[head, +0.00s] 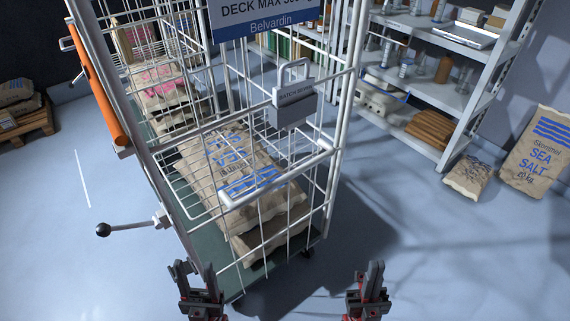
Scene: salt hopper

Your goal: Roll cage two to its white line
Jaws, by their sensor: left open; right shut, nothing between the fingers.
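A wire roll cage (331,190) stands upright just in front of me, with sacks printed in blue (225,160) on its green deck. A sign reading "DECK MAX" and "Belvardin" (268,22) hangs at its top. A grey padlock-shaped tag (292,104) hangs on its near side. An orange handle (97,85) runs down its left post, and a lever with a black knob (103,230) sticks out low on the left. A white line (82,179) lies on the floor to the left. My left gripper (193,268) is open and my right gripper (366,276) is shut and empty; both are near the cage's front, apparently touching nothing.
A pallet with sacks (25,122) is at the far left. Floor on the left is clear.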

